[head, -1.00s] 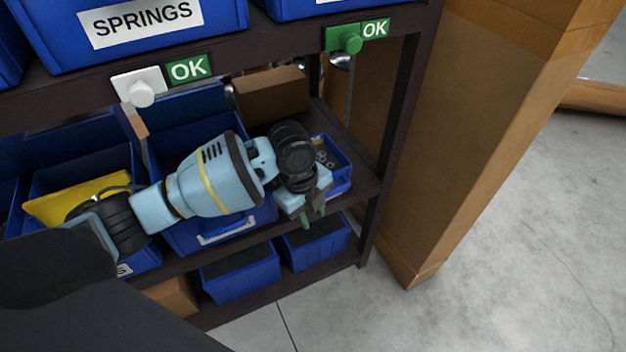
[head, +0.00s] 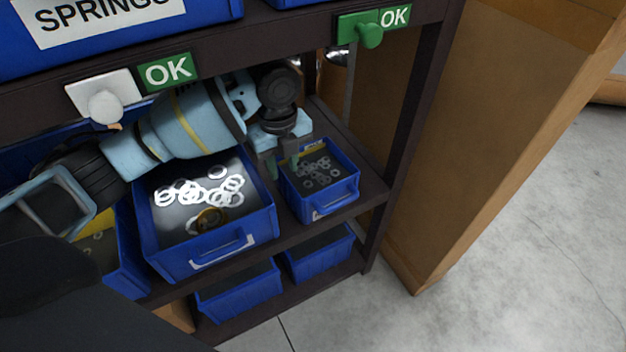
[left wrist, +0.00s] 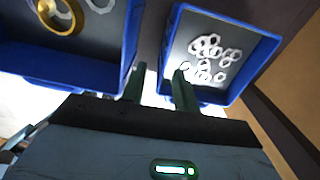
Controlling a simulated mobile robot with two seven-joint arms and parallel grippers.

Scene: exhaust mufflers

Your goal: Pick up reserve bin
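The small blue bin (head: 335,203), which I take for the reserve bin, sits on the middle shelf at the right end. It holds several grey rings. It also shows in the left wrist view (left wrist: 258,70). My left gripper (head: 283,165) is at its left side, pointing down. In the left wrist view the two fingers (left wrist: 158,87) are apart with nothing held between them. The right finger overlaps the bin's left edge and the left finger is in the gap between bins. Whether either touches the bin I cannot tell. My right gripper is not in view.
A larger blue bin (head: 175,262) with several pale rings and one gold ring stands just left. The upper shelf (head: 290,28) and a dark post (head: 408,130) bound the space. Blue bins (head: 318,262) sit below. A cardboard-coloured pillar (head: 480,120) stands to the right.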

